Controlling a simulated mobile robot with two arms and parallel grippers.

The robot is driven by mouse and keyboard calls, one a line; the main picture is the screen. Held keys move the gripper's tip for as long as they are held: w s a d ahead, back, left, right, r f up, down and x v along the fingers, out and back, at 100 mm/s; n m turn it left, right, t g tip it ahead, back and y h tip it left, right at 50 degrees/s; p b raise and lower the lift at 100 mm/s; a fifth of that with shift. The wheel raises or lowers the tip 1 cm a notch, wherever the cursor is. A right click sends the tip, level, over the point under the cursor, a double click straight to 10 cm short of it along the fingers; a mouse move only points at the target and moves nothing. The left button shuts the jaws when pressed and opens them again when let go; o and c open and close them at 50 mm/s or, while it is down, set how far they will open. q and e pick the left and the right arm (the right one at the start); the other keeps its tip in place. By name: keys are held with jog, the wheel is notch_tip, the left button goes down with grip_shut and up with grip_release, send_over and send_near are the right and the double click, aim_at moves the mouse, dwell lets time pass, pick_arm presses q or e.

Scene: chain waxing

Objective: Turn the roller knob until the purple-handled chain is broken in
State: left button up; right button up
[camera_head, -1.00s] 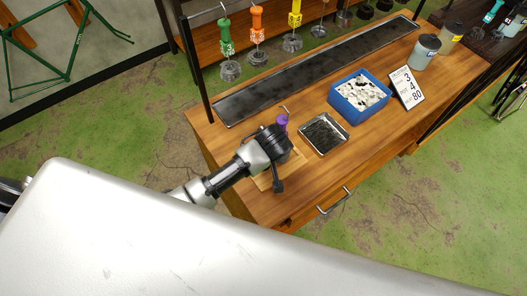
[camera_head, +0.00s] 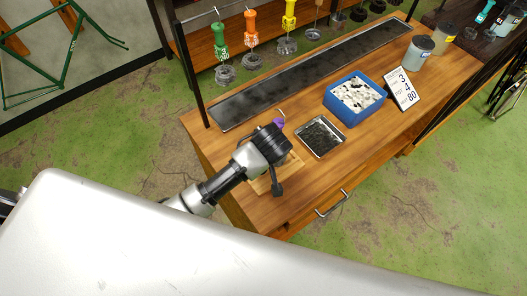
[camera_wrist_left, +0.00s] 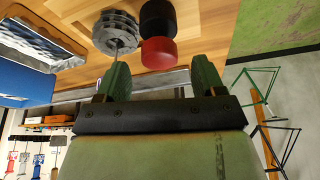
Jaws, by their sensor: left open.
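The purple handle (camera_head: 278,123) of the chain shows at the bench's left part, partly hidden by my left wrist. My left gripper (camera_wrist_left: 162,78) is open, with its two green fingers apart and nothing between them. Just beyond the fingertips is a red round knob (camera_wrist_left: 159,53) with a black cylinder (camera_wrist_left: 157,17) behind it. A grey coiled chain (camera_wrist_left: 115,32) with a thin rod lies beside them, to their left in the wrist view. In the head view my left wrist covers most of the roller device on its light wooden board (camera_head: 261,187). My right gripper is not in view.
A shallow metal tray (camera_head: 320,137) and a blue bin (camera_head: 344,116) of white pieces stand right of my arm. A numbered card (camera_head: 403,89) and jars (camera_head: 419,50) are farther right. A long dark tray (camera_head: 240,112) runs behind. Chains with coloured handles (camera_head: 250,24) hang above it.

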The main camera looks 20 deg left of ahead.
pick_arm(q)
jog(key=b+v, duration=0.1)
jog(key=v, duration=0.7)
